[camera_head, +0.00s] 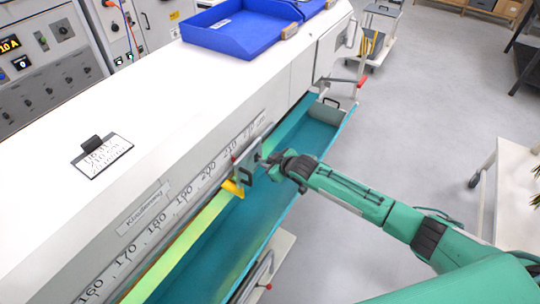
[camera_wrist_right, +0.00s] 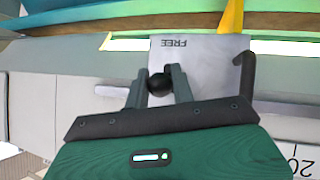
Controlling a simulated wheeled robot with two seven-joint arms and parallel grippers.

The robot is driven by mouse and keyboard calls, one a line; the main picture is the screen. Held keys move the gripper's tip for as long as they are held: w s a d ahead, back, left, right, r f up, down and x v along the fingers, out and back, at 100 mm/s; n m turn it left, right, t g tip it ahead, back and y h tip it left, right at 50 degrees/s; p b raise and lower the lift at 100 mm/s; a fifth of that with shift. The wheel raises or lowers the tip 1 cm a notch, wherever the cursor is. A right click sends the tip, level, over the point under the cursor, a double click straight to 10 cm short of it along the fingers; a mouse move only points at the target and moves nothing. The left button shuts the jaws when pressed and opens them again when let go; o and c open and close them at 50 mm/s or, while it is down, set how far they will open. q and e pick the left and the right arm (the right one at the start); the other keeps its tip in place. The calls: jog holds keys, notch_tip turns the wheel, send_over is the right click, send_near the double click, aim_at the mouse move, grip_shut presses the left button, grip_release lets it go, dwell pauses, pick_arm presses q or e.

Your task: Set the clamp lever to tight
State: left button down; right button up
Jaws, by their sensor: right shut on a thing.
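The clamp (camera_head: 246,163) is a grey plate unit on the ruled rail along the front of the white bench, with a yellow pointer (camera_head: 232,188) below it. In the right wrist view its plate (camera_wrist_right: 205,62) reads FREE, upside down. A round black knob (camera_wrist_right: 160,84) sits in front of the plate, at its left edge in that view. My right gripper (camera_wrist_right: 158,88) is shut on this knob, one finger on each side. In the head view my right gripper (camera_head: 270,164) reaches the clamp from the right. The rest of the lever is hidden. My left gripper is not in view.
A teal trough (camera_head: 215,245) runs below the rail. A blue tray (camera_head: 235,38) and a label card (camera_head: 103,156) lie on the white bench top (camera_head: 150,110). A white cart (camera_head: 515,190) stands at the right. The grey floor between is clear.

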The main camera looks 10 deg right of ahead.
jog(key=p, duration=0.1)
jog(key=r+g+h+p, duration=0.1)
jog(key=shift+w+a+r+g+p, duration=0.2)
jog(key=shift+g+p, duration=0.1)
jog(key=shift+p, duration=0.1)
pick_arm(q)
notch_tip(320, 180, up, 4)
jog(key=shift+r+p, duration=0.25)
jog(key=shift+p, duration=0.05)
pick_arm(e)
jog(key=shift+h, duration=0.4)
jog(key=shift+g, duration=0.3)
jog(key=o, duration=1)
jog(key=shift+s, duration=0.1)
jog(key=shift+s+d+r, duration=0.2)
jog(key=shift+s+r, duration=0.2)
jog(key=shift+r, duration=0.05)
pick_arm(q)
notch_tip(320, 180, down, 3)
jog(key=b, duration=0.3)
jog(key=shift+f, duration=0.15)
pick_arm(e)
jog(key=v, duration=1.2)
jog(key=shift+s+r, duration=0.1)
jog(key=shift+r, duration=0.1)
